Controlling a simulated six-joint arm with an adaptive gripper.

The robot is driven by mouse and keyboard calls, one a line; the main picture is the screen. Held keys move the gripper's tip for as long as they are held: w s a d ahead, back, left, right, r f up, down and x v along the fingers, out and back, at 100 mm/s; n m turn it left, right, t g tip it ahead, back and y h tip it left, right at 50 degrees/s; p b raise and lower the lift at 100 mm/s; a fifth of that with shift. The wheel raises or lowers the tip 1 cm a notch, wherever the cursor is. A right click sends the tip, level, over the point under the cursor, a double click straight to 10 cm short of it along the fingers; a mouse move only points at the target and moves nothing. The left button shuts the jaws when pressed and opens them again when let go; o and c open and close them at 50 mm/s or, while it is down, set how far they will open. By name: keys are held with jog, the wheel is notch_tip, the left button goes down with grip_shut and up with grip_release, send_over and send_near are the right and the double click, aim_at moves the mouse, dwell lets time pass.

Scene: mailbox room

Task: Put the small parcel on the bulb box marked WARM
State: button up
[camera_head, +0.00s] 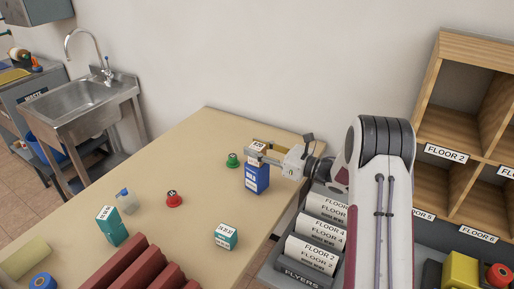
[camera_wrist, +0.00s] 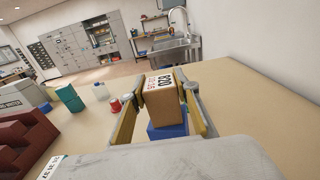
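The small parcel (camera_wrist: 163,103) is a brown box with a white label on its top, printed in black and red. It sits between the two yellow-sided fingers of my gripper (camera_wrist: 164,96), which appear to press on both its sides. In the head view the parcel (camera_head: 256,147) is seen from above, partly covered by my gripper (camera_head: 259,149). A blue box (camera_head: 257,179) stands upright directly under it; its white label is too small to read. The blue box also shows below the parcel in the wrist view (camera_wrist: 166,131). I cannot tell whether parcel and box touch.
Two teal boxes (camera_head: 112,226) (camera_head: 227,237) with unreadable labels stand on the table (camera_head: 190,150). A green stamp (camera_head: 233,160), a red stamp (camera_head: 174,199) and a small bottle (camera_head: 127,201) are nearby. Dark red racks (camera_head: 135,268) lie in front; flyer trays (camera_head: 318,235) are at right.

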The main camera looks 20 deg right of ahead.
jog(key=o, duration=0.4)
jog(key=shift+c, duration=0.2)
jog(key=shift+r, duration=0.15)
jog(key=v, duration=1.2)
jog(key=shift+r, duration=0.1)
